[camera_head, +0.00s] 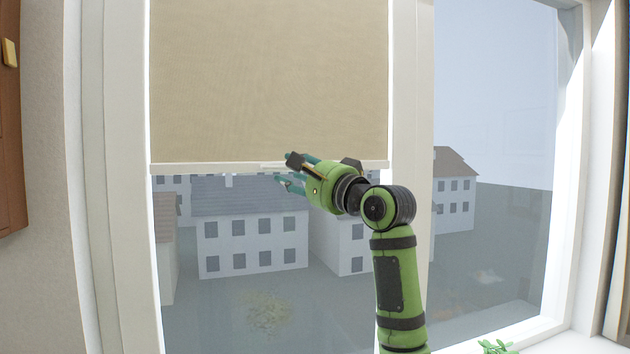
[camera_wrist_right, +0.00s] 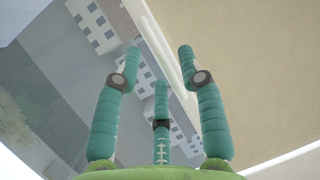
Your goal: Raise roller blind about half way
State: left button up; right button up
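The tan roller blind (camera_head: 268,75) covers the upper part of the left window pane, and its lower edge hangs around mid-height in the head view. A white bottom bar (camera_head: 205,168) runs along that edge, with a small pale tab near its middle, beside my fingers. My right gripper (camera_head: 287,171) is at the bar, with fingers above and below its level. In the right wrist view the fingers (camera_wrist_right: 160,62) are spread apart, with the bar (camera_wrist_right: 150,27) crossing behind them and the blind (camera_wrist_right: 260,70) to the right. Contact with the bar cannot be told. My left gripper is out of view.
A white window frame (camera_head: 408,110) separates the blind's pane from a bare pane at the right. Grey houses (camera_head: 250,225) stand outside, behind the glass. A brown panel (camera_head: 12,140) is at the far left. A green plant (camera_head: 495,347) shows at the lower right.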

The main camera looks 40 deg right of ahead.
jog(key=v, duration=1.1)
